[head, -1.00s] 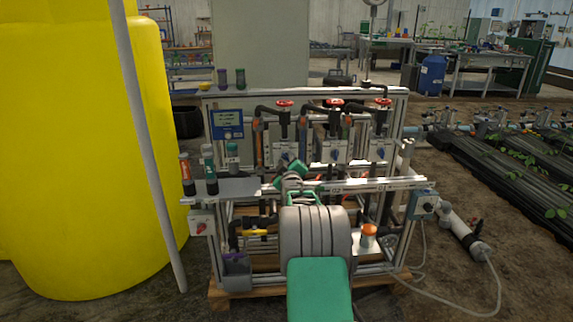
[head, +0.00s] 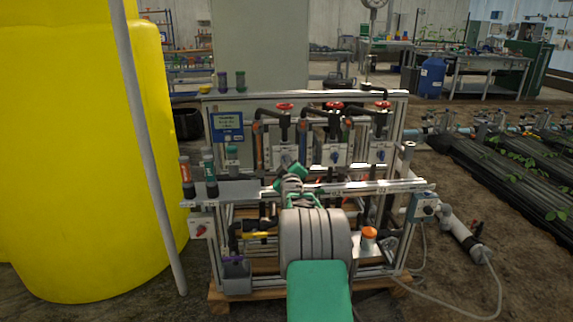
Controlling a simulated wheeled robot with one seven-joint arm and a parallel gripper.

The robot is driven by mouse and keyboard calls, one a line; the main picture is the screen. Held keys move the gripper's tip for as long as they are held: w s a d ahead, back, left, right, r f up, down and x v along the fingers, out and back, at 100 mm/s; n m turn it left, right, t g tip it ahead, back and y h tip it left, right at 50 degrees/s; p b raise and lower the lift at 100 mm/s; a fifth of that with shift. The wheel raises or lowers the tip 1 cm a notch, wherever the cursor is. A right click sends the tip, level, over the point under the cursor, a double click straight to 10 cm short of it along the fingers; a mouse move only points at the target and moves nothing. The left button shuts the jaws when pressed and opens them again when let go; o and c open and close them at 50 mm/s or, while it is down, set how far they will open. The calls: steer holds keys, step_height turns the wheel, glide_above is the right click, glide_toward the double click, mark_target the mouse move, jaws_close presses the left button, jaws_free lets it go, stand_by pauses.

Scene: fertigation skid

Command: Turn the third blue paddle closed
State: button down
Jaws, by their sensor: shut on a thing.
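My gripper (head: 289,181) has green parts and sits at the middle of the skid, by the front rail (head: 370,188). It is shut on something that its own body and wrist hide. From its place this is probably a blue paddle, but I cannot see the paddle or its angle. Small blue knobs show on white boxes behind: a left one (head: 286,159), a middle one (head: 335,155) and a right one (head: 381,155). My gripper is in front of and below the left box.
Red handwheels (head: 284,107) top the pipes behind. Bottles (head: 209,177) stand on the shelf at left. A large yellow tank (head: 80,150) and a slanted grey pole (head: 140,140) are at far left. An orange-capped container (head: 368,238) is right of my arm. Soil at right holds a hose.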

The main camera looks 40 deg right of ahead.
steer(key=shift+f+m, duration=0.1)
steer(key=shift+m, duration=0.2)
steer(key=m+b, duration=0.2)
steer(key=m, duration=0.1)
steer(key=shift+m, duration=0.3)
steer(key=m+b, duration=0.1)
steer(key=m, duration=0.3)
steer(key=shift+m, duration=0.3)
stand_by(0.3)
steer(key=c, duration=1.5)
jaws_free()
steer(key=p+v, duration=0.1)
steer(key=v, duration=0.6)
steer(key=shift+s+a, duration=0.2)
steer(key=shift+s, duration=0.15)
